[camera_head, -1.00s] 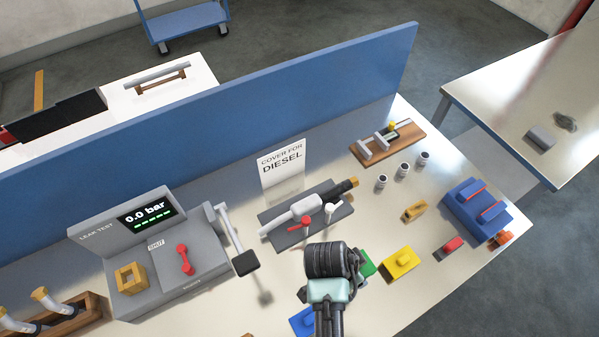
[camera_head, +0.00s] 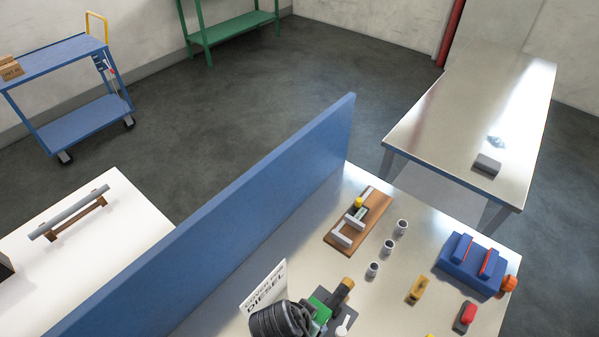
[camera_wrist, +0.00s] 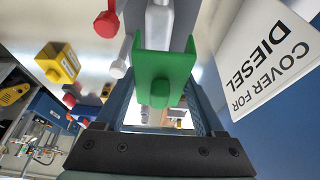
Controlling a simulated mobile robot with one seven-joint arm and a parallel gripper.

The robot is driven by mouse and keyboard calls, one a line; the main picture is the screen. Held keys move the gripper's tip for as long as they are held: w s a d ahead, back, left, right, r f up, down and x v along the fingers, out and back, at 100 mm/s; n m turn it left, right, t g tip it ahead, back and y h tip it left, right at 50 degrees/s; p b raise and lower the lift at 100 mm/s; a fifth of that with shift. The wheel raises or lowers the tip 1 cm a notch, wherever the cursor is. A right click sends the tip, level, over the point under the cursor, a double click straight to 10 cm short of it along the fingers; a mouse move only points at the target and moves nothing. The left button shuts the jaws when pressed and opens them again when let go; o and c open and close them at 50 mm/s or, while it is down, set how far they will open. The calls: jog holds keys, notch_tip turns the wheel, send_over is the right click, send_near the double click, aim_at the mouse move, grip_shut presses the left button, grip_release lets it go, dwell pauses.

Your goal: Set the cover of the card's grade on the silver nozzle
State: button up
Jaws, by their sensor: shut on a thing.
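The card (camera_head: 265,289) reads "COVER FOR DIESEL"; it also shows in the wrist view (camera_wrist: 268,58). My gripper (camera_wrist: 164,100) is shut on a green cover (camera_wrist: 165,62), a channel-shaped piece between its fingers. The green cover shows partly in the head view (camera_head: 321,300). The silver nozzle (camera_wrist: 160,22) lies just beyond the cover in the wrist view, and the cover overlaps it there. I cannot tell whether they touch. In the head view my arm hides most of the nozzle; its gold-and-black end (camera_head: 343,289) shows. A yellow cover (camera_wrist: 57,63) stands apart.
A blue divider (camera_head: 230,225) stands behind the card. Red (camera_wrist: 105,22) and white (camera_wrist: 118,68) levers are beside the nozzle. A wooden fixture (camera_head: 357,222), small cups (camera_head: 388,247), a blue block (camera_head: 470,265) and a red-topped piece (camera_head: 466,318) occupy the bench's right part.

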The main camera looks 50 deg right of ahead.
jog(key=shift+s+r, duration=0.15)
jog(key=shift+s, duration=0.35)
jog(key=shift+w, duration=0.15)
jog(key=shift+w+f, duration=0.1)
jog(key=shift+f, duration=0.15)
jog(key=shift+f+b, duration=0.8)
jog(key=shift+f, duration=0.15)
jog(key=shift+f+b, duration=1.05)
jog(key=shift+f, duration=0.4)
jog(key=shift+f+b, duration=0.65)
jog(key=shift+f, duration=0.75)
jog(key=o, duration=1.4)
jog(key=b+v, duration=0.1)
jog(key=v, duration=1.2)
